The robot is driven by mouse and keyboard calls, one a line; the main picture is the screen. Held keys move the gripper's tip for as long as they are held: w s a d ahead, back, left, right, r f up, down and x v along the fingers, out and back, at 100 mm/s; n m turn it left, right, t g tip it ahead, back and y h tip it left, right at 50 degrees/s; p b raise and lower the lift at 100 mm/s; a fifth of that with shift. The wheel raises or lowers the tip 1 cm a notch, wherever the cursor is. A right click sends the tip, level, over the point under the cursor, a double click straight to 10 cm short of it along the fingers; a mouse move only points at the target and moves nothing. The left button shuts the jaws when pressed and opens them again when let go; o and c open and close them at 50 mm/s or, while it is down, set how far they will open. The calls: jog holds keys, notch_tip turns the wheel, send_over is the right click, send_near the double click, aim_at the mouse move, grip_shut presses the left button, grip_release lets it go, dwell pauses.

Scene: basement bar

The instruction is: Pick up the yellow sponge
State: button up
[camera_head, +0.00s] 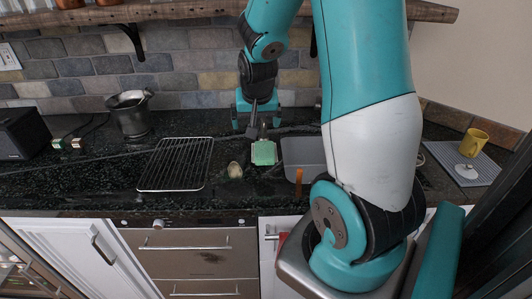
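A small pale yellowish lump (235,170) lies on the dark counter between the wire rack and the grey basin. It may be the yellow sponge, but it is too small to be sure. A flat light green thing (264,153) lies just right of and behind it. My gripper (258,131) points down over the counter, behind the green thing and farther back than the pale lump. Its grey fingers look close together. Whether they touch the green thing or are open or shut cannot be made out.
A wire rack (175,164) lies at the left, with a metal pot (131,113) behind it. A grey basin (303,154) is at the right, partly hidden by my arm. An orange upright piece (299,181) stands at its front. A yellow mug (474,142) stands on a grey mat (484,164).

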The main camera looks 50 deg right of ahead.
jog(key=d+f+m, duration=0.1)
jog(key=d+f, duration=0.1)
jog(key=d, duration=0.1)
jog(key=p, duration=0.3)
send_over(265, 152)
jog(key=s+a, duration=0.1)
jog(key=a, duration=0.1)
jog(key=shift+h, duration=0.3)
notch_tip(265, 152, down, 9)
jog(key=shift+s+d+f, duration=0.1)
jog(key=shift+s+p+x, duration=0.2)
jog(key=shift+p+x, duration=0.9)
jog(key=shift+x, duration=1.9)
jog(key=shift+f, duration=0.1)
jog(key=c, duration=1.1)
